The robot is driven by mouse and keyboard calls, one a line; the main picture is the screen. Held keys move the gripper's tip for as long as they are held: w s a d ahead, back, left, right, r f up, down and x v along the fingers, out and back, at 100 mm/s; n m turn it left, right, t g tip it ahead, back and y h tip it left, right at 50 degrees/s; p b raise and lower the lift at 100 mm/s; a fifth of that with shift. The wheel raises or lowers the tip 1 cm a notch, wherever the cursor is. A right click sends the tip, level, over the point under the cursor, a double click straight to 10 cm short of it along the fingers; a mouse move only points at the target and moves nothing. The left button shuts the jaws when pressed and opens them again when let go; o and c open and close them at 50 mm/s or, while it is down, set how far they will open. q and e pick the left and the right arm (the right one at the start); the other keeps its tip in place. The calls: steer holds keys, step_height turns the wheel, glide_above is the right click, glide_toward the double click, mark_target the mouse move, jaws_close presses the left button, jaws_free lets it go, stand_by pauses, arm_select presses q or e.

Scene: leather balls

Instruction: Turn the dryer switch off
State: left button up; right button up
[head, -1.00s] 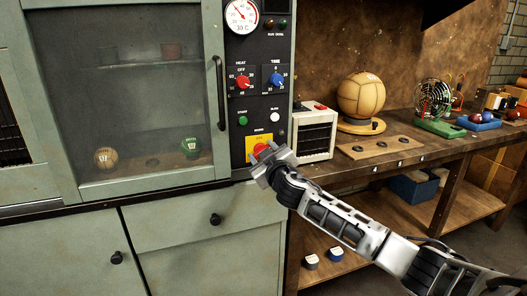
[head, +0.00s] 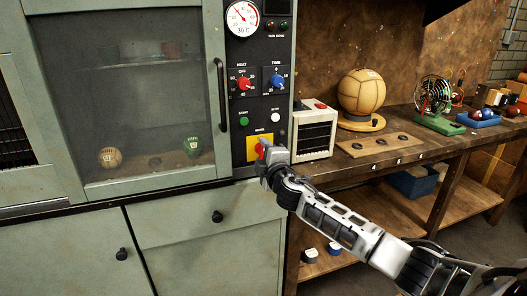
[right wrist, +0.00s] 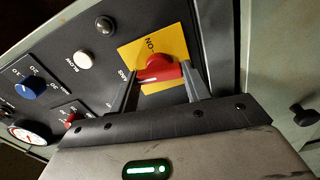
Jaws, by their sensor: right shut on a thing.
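The dryer's control panel (head: 240,107) is dark and upright, to the right of the glass door. Near its bottom is a red rotary switch (right wrist: 160,70) on a yellow plate (head: 252,143) marked ON in the right wrist view. The red switch also shows in the head view (head: 260,149), partly covered by my gripper. My right gripper (right wrist: 158,84) is shut on the red switch, with one finger on each side of it. The gripper also shows in the head view (head: 266,153) against the panel. My left gripper is out of view.
Above the switch are a green button (head: 243,122), a white button (head: 275,117), a red heat knob (head: 243,84), a blue time knob (head: 277,82) and a dial (head: 242,17). A cream box (head: 313,130) and a leather ball (head: 362,92) stand on the bench at right.

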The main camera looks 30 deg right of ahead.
steer(key=shift+n, duration=0.8)
steer(key=o, duration=1)
steer(key=shift+c, duration=0.2)
steer(key=v, duration=1.6)
steer(key=shift+b, duration=0.35)
